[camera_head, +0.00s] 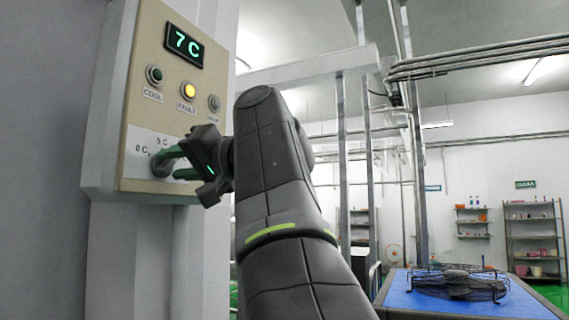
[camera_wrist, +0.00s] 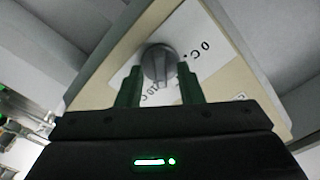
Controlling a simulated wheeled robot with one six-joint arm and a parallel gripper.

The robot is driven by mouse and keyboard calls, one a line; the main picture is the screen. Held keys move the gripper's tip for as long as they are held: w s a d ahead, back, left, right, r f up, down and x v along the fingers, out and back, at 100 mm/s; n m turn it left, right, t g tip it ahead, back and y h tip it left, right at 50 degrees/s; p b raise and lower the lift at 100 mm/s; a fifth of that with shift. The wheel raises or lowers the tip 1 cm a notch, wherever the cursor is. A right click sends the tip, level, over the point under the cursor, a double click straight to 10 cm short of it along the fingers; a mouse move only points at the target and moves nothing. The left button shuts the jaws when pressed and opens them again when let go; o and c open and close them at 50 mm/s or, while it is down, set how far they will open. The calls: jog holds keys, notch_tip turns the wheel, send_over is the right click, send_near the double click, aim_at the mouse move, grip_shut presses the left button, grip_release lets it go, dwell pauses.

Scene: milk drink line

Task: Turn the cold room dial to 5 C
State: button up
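The cold room dial (camera_wrist: 158,63) is a round grey knob with a raised ridge, on a white scale plate (camera_wrist: 193,28) of the control panel (camera_head: 150,104). In the wrist view it sits between the two green fingertips of my gripper (camera_wrist: 159,72), one on each side. My gripper is open, with a small gap showing beside the ridge; contact with the rim cannot be told. In the head view my gripper (camera_head: 172,162) reaches the panel from the right and its fingers partly hide the dial. The display (camera_head: 184,45) reads 7 C. "0 C" shows on the scale.
Above the dial are a dark green COOL button (camera_head: 154,74), a lit yellow FAULT lamp (camera_head: 187,90) and a grey button (camera_head: 214,102). A blue-topped table (camera_head: 400,299) with a black wire-guarded fan (camera_head: 460,282) stands at the right. Shelves line the back wall.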

jog(key=shift+a, duration=0.15)
grip_shut()
dwell(0.4)
jog(key=n+b, duration=0.2)
jog(key=n, duration=0.1)
jog(key=shift+f+n, duration=0.15)
jog(key=shift+n, duration=0.25)
jog(key=shift+n+b, duration=1.05)
jog(key=shift+n, duration=0.95)
grip_release()
